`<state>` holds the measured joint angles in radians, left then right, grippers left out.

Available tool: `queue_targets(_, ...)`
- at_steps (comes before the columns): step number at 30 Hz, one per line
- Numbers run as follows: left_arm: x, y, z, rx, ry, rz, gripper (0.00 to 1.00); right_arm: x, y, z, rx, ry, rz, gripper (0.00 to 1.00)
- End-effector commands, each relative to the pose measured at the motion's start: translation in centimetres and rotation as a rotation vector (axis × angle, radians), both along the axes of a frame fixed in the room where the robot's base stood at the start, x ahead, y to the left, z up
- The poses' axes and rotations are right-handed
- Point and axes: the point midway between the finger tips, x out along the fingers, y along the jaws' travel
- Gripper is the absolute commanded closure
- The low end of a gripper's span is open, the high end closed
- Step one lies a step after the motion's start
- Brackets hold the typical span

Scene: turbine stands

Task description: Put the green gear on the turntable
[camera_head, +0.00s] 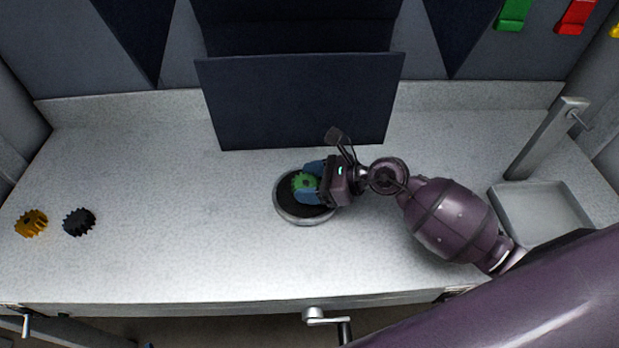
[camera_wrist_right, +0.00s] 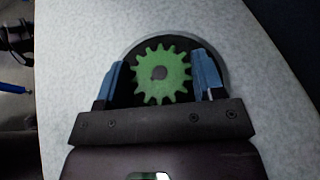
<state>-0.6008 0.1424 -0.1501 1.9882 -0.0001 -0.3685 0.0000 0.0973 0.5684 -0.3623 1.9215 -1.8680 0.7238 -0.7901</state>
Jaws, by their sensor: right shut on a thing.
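The green gear (camera_head: 304,184) is between the blue fingers of my right gripper (camera_head: 312,182), over the round turntable (camera_head: 305,219), which has a dark top and a pale rim. In the right wrist view the green gear (camera_wrist_right: 160,73) lies between the two blue fingers of the right gripper (camera_wrist_right: 160,82), with the dark turntable top (camera_wrist_right: 160,45) behind it. My right gripper is shut on the gear. I cannot tell whether the gear touches the turntable top. My left gripper is not in view.
An orange gear (camera_head: 31,223) and a black gear (camera_head: 79,221) lie at the left of the grey table (camera_head: 180,250). A dark panel (camera_head: 300,100) stands behind the turntable. A grey tray (camera_head: 541,212) and a metal post (camera_head: 545,138) are at the right.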

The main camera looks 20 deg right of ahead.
Motion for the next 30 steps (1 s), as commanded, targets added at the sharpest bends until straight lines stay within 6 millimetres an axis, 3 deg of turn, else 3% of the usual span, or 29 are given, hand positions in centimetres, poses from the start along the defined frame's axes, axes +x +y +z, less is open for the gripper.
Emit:
queue_targets(22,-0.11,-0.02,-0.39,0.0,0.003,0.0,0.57,0.03,0.0,-0.67,0.001,-0.001,0.0,0.8)
queue_targets(23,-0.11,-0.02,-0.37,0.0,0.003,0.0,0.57,0.03,0.01,-0.63,0.0,-0.001,0.0,0.35)
queue_targets(28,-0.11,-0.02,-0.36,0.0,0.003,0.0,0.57,0.03,0.01,-0.58,0.0,-0.001,0.0,0.09)
queue_targets(30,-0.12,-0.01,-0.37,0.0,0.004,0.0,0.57,0.02,0.0,-0.59,0.0,-0.001,0.0,0.08)
